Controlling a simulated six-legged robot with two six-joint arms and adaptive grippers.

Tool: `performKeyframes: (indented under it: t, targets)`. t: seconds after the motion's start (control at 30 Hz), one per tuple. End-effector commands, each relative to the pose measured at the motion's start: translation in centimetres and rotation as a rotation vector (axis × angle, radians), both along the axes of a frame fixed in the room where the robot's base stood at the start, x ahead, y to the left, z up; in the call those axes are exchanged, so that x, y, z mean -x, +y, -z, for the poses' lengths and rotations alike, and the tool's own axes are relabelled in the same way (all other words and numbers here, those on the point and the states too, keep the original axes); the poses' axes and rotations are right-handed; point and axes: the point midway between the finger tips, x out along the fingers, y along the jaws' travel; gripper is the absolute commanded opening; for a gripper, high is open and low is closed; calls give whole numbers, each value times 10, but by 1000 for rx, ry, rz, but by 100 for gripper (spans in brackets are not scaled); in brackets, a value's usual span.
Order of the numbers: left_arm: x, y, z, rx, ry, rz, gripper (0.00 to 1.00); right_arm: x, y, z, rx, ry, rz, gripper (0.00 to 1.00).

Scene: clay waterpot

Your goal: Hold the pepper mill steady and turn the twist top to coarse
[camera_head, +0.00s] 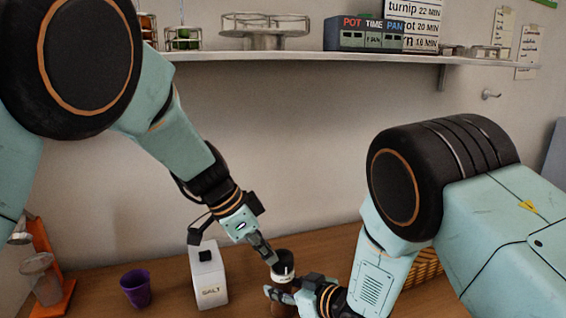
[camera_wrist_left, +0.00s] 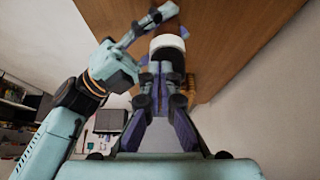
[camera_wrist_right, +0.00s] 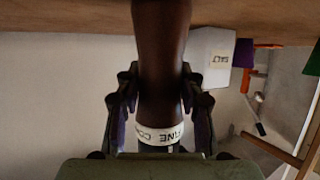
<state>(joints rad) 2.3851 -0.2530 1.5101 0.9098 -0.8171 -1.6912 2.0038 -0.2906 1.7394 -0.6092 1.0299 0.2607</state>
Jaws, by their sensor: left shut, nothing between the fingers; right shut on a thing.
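The pepper mill has a dark brown body (camera_wrist_right: 160,60) and a dark twist top (camera_head: 283,257). A white band (camera_wrist_right: 160,134) at the top reads "FINE" and the start of another word, partly hidden. My right gripper (camera_head: 281,294) is shut around the mill's body, with a finger on each side in the right wrist view. The mill looks upright on the table. My left gripper (camera_head: 268,254) is shut and empty, with its fingertips close beside the twist top.
A white salt box (camera_head: 209,278) stands left of the mill on the wooden table (camera_head: 180,292). A purple cup (camera_head: 136,288) and an orange stand (camera_head: 48,265) are farther left. A woven basket (camera_head: 426,266) is behind my right arm. A shelf (camera_head: 300,57) runs above.

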Motion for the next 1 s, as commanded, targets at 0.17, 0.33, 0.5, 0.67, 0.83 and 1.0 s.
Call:
performKeyframes:
  t: [0.17,0.33,0.5,0.67,0.83,1.0]
  targets:
    - [0,0,0,0,0,0,0,0,0,-1,-1,-1,0,0]
    - [3,4,0,0,0,0,0,0,0,-1,-1,-1,0,0]
    - [4,7,-2,0,-1,0,0,0,0,-1,-1,-1,0,0]
    - [4,7,-17,0,-3,-1,0,0,0,-1,-1,-1,0,0]
    - [4,7,-34,1,-4,-1,0,0,0,-1,-1,-1,0,0]
    - [4,7,-51,0,-2,0,0,0,0,-1,-1,-1,0,0]
